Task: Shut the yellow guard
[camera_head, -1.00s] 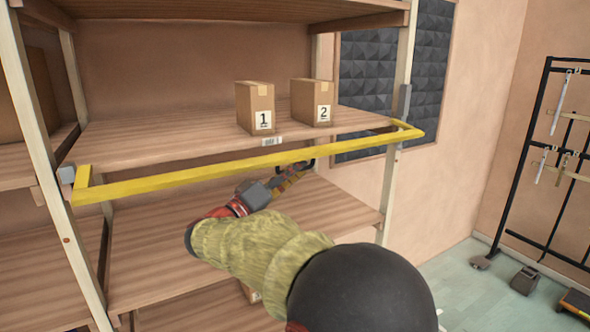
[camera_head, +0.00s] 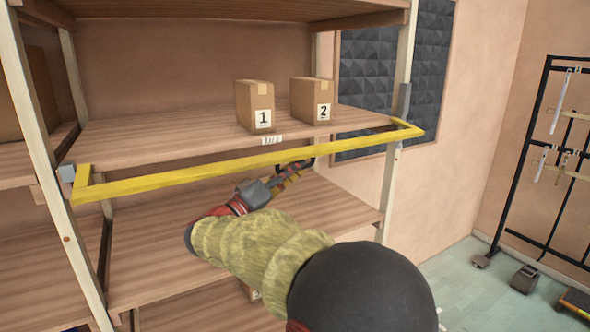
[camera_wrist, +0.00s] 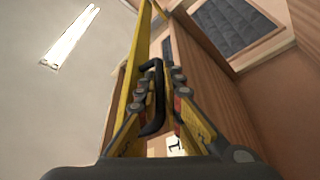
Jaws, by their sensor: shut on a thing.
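The yellow guard (camera_head: 200,173) is a U-shaped bar across the front of the middle shelf, standing out from it at about shelf height. Its arms meet grey brackets on the left and right posts. A black handle (camera_head: 310,162) hangs below the bar, right of its middle. My gripper (camera_head: 297,168) is at this handle, just under the bar. In the wrist view, the handle (camera_wrist: 153,95) lies between the fingers, which are closed on it, with the guard (camera_wrist: 140,50) running away behind. The exact finger contact is partly hidden.
Two cardboard boxes marked 1 (camera_head: 258,108) and 2 (camera_head: 315,103) stand on the middle shelf (camera_head: 165,133) behind the guard. A small white label (camera_head: 272,139) is on the shelf's front edge. A lower shelf (camera_head: 150,240) lies under my arm. A black rack (camera_head: 520,150) stands at right.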

